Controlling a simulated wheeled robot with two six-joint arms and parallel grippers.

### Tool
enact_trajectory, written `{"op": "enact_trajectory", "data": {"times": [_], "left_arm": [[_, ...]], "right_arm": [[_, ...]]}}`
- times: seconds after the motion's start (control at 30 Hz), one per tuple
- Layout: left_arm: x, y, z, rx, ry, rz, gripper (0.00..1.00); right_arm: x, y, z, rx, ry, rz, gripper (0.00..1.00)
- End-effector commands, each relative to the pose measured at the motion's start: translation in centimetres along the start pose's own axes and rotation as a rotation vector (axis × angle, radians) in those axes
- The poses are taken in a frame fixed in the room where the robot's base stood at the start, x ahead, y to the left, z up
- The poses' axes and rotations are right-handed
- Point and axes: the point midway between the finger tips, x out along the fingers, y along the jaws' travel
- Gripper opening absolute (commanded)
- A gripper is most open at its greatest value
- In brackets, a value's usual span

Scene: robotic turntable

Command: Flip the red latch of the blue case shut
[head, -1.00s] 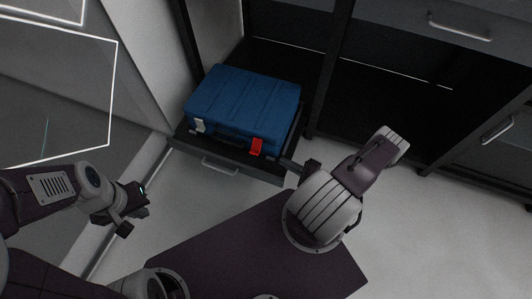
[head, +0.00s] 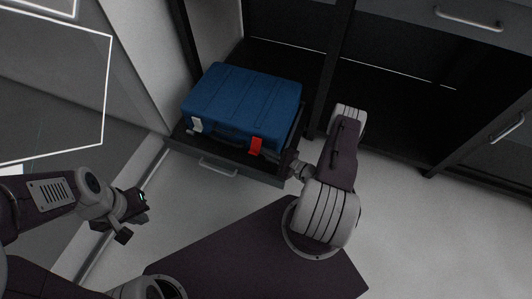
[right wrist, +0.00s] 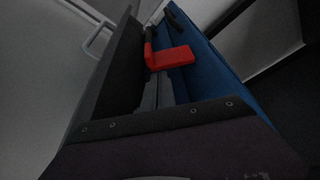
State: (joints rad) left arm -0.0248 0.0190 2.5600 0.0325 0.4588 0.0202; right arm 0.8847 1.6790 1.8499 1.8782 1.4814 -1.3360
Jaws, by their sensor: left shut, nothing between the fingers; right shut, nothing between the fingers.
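The blue case (head: 243,98) lies in an open drawer, its latch side towards the drawer front. The red latch (head: 255,146) is on the right part of that side, and a white latch (head: 196,126) is on the left part. In the right wrist view the red latch (right wrist: 170,58) shows as a bent flap standing out beside the case wall (right wrist: 212,75). My right gripper (head: 290,165) is shut and empty, at the drawer's front right corner, right of the red latch and apart from it. My left gripper (head: 124,232) is shut and empty, left of and below the drawer.
The drawer front (head: 235,172) with its handle (head: 218,169) runs close along the case's latch side. A dark cabinet post (head: 322,75) rises right of the case. Pale floor (head: 420,215) is free at the right.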

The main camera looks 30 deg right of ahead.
Motion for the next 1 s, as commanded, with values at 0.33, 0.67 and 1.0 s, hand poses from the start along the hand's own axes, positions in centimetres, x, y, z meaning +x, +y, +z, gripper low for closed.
{"op": "enact_trajectory", "data": {"times": [0.33, 0.67, 1.0], "left_arm": [[-0.7, 0.0, -0.1, 0.000, 0.000, 0.000, 0.00], [-1.4, 0.0, -0.1, 0.000, 0.000, 0.000, 0.00], [-3.9, 0.1, -0.4, 0.000, 0.000, 0.000, 0.00]], "right_arm": [[-0.1, -0.1, 0.3, 0.033, 0.000, 0.012, 0.00], [-0.2, 0.0, 0.6, 0.090, 0.000, 0.032, 0.00], [-0.6, -0.3, 1.6, 0.259, 0.000, 0.091, 0.00]]}}
